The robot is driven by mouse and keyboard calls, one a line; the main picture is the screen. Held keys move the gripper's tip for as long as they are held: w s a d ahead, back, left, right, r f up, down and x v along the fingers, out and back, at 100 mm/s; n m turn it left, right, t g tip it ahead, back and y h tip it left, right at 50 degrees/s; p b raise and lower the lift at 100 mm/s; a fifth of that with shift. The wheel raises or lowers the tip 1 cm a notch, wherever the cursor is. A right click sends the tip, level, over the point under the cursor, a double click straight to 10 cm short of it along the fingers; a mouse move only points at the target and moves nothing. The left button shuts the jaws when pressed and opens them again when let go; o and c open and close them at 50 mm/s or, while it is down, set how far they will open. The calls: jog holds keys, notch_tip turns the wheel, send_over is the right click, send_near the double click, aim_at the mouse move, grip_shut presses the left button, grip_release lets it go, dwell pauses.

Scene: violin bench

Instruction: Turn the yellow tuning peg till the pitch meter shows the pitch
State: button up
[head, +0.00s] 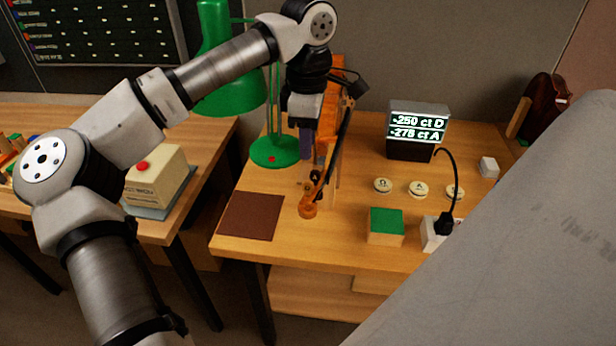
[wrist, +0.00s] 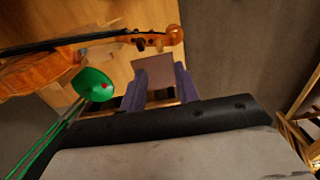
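The violin (head: 330,150) stands on the bench with its scroll (head: 308,210) toward the front; in the wrist view the violin (wrist: 25,72) runs across the upper left. Small dark pegs (wrist: 140,45) show by the scroll. I cannot make out a yellow peg. The pitch meter (head: 417,150) is a dark box with a lit screen reading -250 ct D and -278 ct A. My gripper (head: 306,155) is above the bench, close to the violin's neck. In the wrist view my gripper (wrist: 160,76) is open and empty, its purple fingers apart from the pegs.
A green lamp (head: 274,151) stands just left of the violin. A brown mat (head: 250,217) lies at the bench's front left. A green-topped block (head: 385,226), round discs (head: 419,189) and a white socket box with a black cable (head: 436,236) are to the right.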

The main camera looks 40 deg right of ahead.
aim_at(308, 182)
notch_tip(308, 182, down, 10)
jog(key=b, duration=0.3)
jog(key=shift+f, duration=0.25)
grip_shut()
